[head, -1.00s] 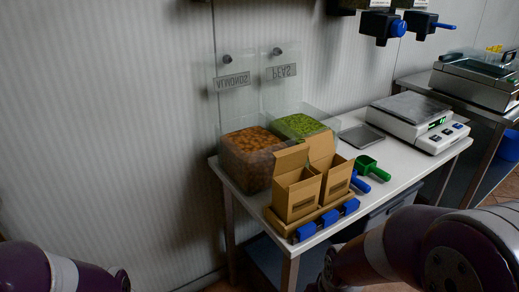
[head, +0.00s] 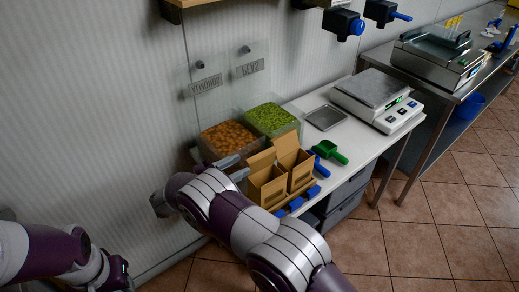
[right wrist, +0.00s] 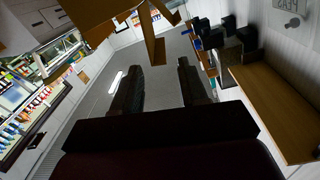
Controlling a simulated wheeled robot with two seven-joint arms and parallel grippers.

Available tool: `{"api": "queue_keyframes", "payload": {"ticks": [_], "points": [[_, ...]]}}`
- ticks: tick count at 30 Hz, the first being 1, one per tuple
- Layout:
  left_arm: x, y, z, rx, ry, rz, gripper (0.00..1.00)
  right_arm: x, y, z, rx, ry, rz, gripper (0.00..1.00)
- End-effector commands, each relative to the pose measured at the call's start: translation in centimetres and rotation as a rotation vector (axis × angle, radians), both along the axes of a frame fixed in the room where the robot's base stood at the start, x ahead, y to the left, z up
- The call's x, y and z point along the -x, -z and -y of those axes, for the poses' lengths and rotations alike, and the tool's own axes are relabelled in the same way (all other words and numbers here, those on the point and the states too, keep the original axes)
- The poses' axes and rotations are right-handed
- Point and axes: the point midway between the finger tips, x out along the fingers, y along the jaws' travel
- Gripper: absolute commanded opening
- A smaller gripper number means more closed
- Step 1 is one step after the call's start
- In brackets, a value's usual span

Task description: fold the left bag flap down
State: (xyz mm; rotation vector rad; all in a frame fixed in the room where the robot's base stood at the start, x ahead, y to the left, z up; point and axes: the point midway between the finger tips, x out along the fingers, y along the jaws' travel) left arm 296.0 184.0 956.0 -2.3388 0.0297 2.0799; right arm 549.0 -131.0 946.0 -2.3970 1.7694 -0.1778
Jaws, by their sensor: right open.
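Two open brown bags stand side by side on the table: the left bag (head: 268,189) and the right bag (head: 299,174). The left bag flap (head: 262,159) stands up at its back, and the right bag's flap (head: 287,149) is also up. My right gripper (head: 238,167) is open just left of the left bag flap; contact cannot be told. In the right wrist view its two dark fingers (right wrist: 158,75) are apart with nothing between them, and brown board (right wrist: 155,45) shows beyond them. My left gripper (head: 116,273) is low at the left, its jaws unclear.
Bins of almonds (head: 228,138) and peas (head: 271,120) stand behind the bags. A green scoop (head: 331,152), a metal plate (head: 325,118) and a white scale (head: 378,100) are to the right. Blue clips (head: 296,203) line the bags' front. Floor is clear at the right.

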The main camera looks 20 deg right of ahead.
Motion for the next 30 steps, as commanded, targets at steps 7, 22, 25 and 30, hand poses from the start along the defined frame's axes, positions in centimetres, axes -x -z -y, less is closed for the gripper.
{"api": "queue_keyframes", "payload": {"ticks": [7,22,25,30], "points": [[0.0,-1.7,0.0,0.0,0.0,0.001,0.43,-1.7,-0.3,5.7,0.0,0.001,0.0,0.43],[0.0,-2.0,0.0,0.0,0.0,0.001,0.43,-2.4,0.0,7.8,-0.001,-0.002,0.002,0.27],[0.0,-2.0,0.0,0.0,0.0,0.001,0.43,-2.4,-0.1,7.8,-0.001,-0.002,0.002,0.0],[0.0,-1.9,0.0,0.0,0.0,0.001,0.43,-2.4,-0.1,7.8,-0.001,-0.003,0.003,0.0]]}}
